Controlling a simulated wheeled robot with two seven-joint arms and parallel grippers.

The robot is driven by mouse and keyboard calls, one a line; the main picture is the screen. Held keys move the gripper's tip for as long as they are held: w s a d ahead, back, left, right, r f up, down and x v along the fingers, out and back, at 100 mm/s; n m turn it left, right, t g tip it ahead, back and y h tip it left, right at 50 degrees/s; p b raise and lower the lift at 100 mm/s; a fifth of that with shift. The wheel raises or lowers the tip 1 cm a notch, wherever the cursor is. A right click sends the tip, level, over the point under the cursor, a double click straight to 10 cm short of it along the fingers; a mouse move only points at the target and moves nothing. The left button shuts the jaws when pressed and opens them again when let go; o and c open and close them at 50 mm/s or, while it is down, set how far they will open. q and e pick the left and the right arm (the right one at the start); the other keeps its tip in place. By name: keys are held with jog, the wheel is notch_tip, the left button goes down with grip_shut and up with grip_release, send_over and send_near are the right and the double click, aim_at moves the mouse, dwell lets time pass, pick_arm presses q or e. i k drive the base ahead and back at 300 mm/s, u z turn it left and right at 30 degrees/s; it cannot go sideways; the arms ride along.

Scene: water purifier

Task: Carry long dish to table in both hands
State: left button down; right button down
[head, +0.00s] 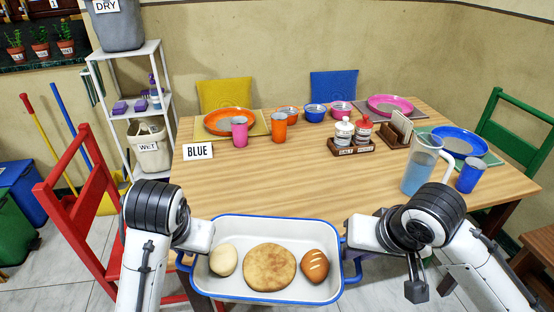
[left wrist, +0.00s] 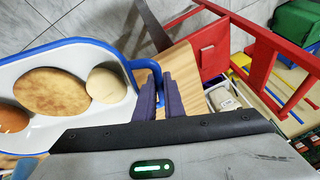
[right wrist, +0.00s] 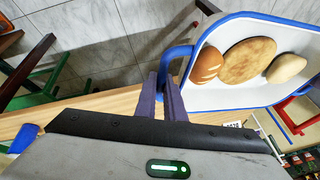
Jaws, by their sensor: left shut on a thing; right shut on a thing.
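The long dish (head: 225,284) is white with a blue rim and blue end handles. It holds a pale bun, a flat round bread and a scored brown roll. In the head view it is at the near edge of the wooden table (head: 290,187), covering part of that edge. My left gripper (left wrist: 160,92) is shut on the handle at one end. My right gripper (right wrist: 165,92) is shut on the handle at the other end. In the head view the fingers of both grippers are mostly hidden. The dish looks about level.
The near middle of the table is bare. A BLUE sign (head: 198,151) stands at its left. A water pitcher (head: 420,165) and a blue cup (head: 470,175) stand near the right arm. A red chair (head: 85,210) is beside the left arm. Plates and cups line the back.

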aim_at(276, 175)
jog(key=i, duration=1.2)
